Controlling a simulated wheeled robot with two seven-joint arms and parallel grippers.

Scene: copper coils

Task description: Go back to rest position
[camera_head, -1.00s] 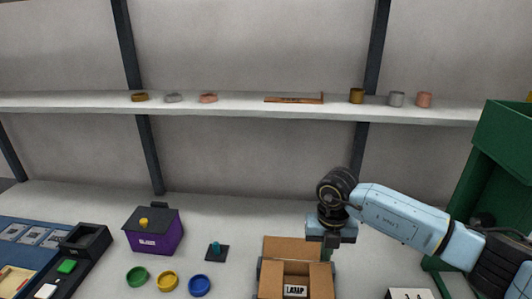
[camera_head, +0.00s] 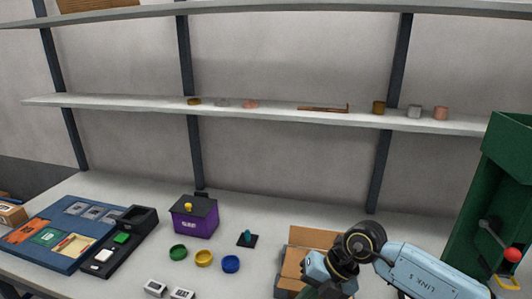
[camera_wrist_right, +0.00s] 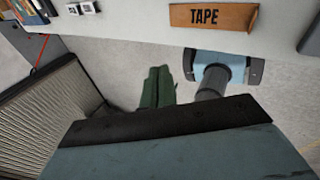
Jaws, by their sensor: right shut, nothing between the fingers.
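My right arm comes in from the lower right in the head view. Its gripper (camera_head: 322,280) hangs low, over the front part of the open cardboard box (camera_head: 303,246), and hides much of it. In the right wrist view the two green fingers (camera_wrist_right: 158,74) are together, with nothing visible between them. That view shows the table edge with a cardboard piece marked TAPE (camera_wrist_right: 213,16) at the top and floor below. My left gripper is in neither view.
A shelf (camera_head: 290,110) holds small rings, a flat brown piece and several small cylinders. On the table are a purple box (camera_head: 194,220), coloured rings (camera_head: 203,258), a black tray (camera_head: 118,245) and a blue board (camera_head: 65,240). A green machine (camera_head: 490,200) stands at right.

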